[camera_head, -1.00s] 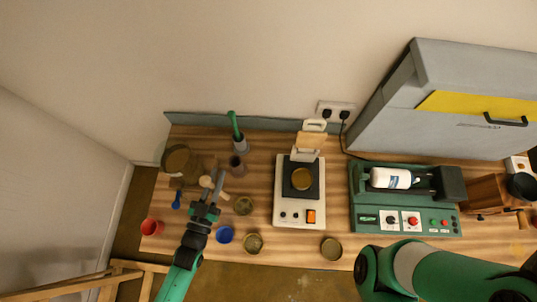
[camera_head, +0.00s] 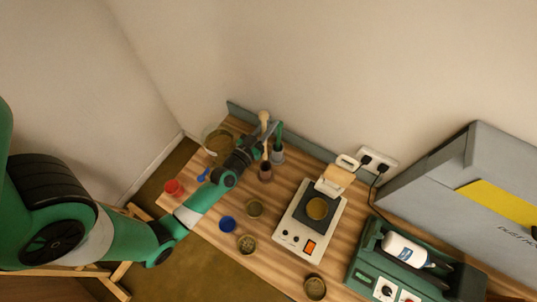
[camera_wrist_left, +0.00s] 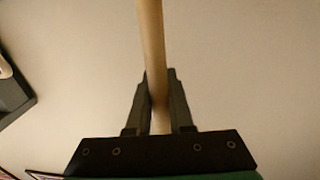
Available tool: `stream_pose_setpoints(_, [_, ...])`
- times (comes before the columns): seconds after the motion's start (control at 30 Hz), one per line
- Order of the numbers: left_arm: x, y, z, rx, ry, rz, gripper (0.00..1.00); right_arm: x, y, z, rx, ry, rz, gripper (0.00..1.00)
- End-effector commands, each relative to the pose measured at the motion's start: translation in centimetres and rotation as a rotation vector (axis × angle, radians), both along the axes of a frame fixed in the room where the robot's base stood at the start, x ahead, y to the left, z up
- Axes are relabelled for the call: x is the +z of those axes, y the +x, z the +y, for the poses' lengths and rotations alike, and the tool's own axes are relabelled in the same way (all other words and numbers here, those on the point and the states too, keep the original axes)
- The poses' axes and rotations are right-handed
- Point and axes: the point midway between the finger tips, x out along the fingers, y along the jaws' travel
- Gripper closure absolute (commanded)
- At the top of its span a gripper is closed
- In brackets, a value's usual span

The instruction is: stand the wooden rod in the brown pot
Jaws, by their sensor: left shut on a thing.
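The wooden rod (camera_head: 264,118) is pale and slim with a thicker top end, and it stands roughly upright in the head view. My left gripper (camera_head: 263,133) is shut on it. The left wrist view shows the rod (camera_wrist_left: 153,50) between the two dark fingers (camera_wrist_left: 159,100). The brown pot (camera_head: 265,173) is a small dark cup on the table. The rod's lower end shows just above the pot's mouth in the picture; I cannot tell whether it is inside or still over it. My right gripper is not in view.
A grey cup (camera_head: 277,156) with a green-handled tool stands close behind the pot. The wall (camera_head: 300,70) rises behind.

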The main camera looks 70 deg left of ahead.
Motion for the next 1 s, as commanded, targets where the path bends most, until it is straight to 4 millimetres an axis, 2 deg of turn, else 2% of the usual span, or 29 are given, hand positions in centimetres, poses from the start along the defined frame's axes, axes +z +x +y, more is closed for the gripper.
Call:
stream_pose_setpoints(0.2, [-6.8, 0.0, 0.0, 0.0, -0.001, 0.001, 1.0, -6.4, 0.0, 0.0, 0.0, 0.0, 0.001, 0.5])
stream_pose_setpoints(0.4, [-12.0, 0.0, -0.1, -0.001, 0.0, 0.0, 1.0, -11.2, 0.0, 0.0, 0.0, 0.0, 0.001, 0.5])
stream_pose_setpoints(0.5, [-13.2, 0.0, -0.1, -0.001, -0.001, -0.001, 1.0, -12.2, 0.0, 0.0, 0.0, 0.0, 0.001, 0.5])
stream_pose_setpoints(0.7, [-13.4, 0.0, -0.1, -0.001, 0.0, -0.001, 1.0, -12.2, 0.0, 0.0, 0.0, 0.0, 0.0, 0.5])
stream_pose_setpoints(0.9, [-17.2, 0.0, -0.1, -0.001, -0.001, 0.001, 1.0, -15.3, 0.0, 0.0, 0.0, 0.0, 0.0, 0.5])
stream_pose_setpoints(1.0, [-18.0, 0.0, -0.1, -0.001, -0.001, 0.0, 1.0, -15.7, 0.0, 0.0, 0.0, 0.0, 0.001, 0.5])
